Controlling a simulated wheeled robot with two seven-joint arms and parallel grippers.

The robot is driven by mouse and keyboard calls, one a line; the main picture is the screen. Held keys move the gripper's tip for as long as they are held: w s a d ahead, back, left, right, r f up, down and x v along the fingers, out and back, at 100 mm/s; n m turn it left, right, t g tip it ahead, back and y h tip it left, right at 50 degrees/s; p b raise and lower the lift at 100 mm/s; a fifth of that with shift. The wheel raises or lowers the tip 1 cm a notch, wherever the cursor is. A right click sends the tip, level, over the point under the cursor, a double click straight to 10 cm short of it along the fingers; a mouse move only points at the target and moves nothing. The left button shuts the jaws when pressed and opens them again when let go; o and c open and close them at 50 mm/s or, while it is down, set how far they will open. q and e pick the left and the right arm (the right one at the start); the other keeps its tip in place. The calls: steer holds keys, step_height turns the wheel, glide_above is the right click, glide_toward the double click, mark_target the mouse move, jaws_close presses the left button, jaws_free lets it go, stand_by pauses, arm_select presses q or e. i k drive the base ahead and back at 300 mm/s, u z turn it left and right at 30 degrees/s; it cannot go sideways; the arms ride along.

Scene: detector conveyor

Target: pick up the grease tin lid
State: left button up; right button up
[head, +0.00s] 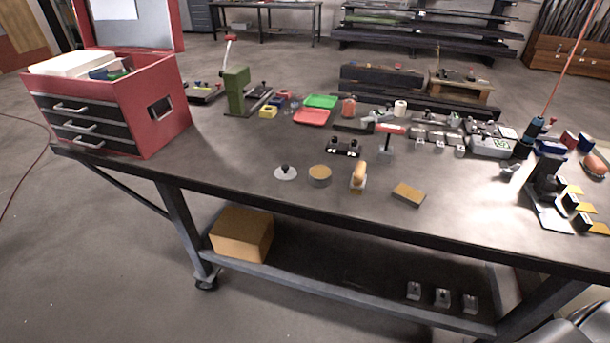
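A pale round lid with a dark knob (286,173) lies flat near the front edge of the workbench, left of centre; I take it to be the grease tin lid. Just right of it, and apart from it, stands a short round tin (320,176) with a tan top, which looks like the open grease tin. Neither of my grippers is in view, and nothing touches the lid.
The dark workbench (245,182) is bare left of the lid. A wooden-handled tool (358,177) and a tan block (408,195) lie right of the tin. A small black fixture (343,147) sits behind. A red drawer chest (165,106) stands at the left end.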

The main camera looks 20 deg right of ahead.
mark_target(285, 173)
steer(key=z, duration=2.05)
steer(key=i, duration=0.65)
steer(key=u, duration=4.2)
steer(key=k, duration=0.4)
steer(key=z, duration=0.95)
